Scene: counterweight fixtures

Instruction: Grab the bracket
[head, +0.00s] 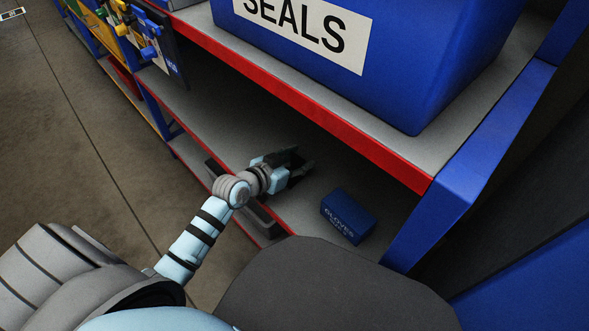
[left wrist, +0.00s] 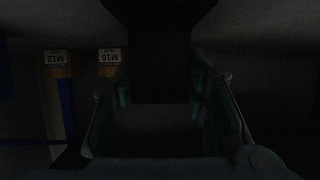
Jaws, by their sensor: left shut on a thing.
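My left gripper (head: 301,161) reaches into the lower shelf bay, above the grey shelf board. In the left wrist view its two fingers (left wrist: 162,82) stand on either side of a dark, blocky thing (left wrist: 160,60), wide at the top and narrower below. The gripper is shut on this thing, which looks like the bracket. The light is too poor to tell its details, and in the head view it barely shows against the dark fingers. My right gripper is in no view.
A blue gloves box (head: 348,215) lies right of my left gripper. A blue SEALS bin (head: 420,70) stands on the red-edged upper shelf (head: 330,125) overhead. A blue upright (head: 455,190) bounds the bay at right. A dark grey tray (head: 262,222) lies below my wrist.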

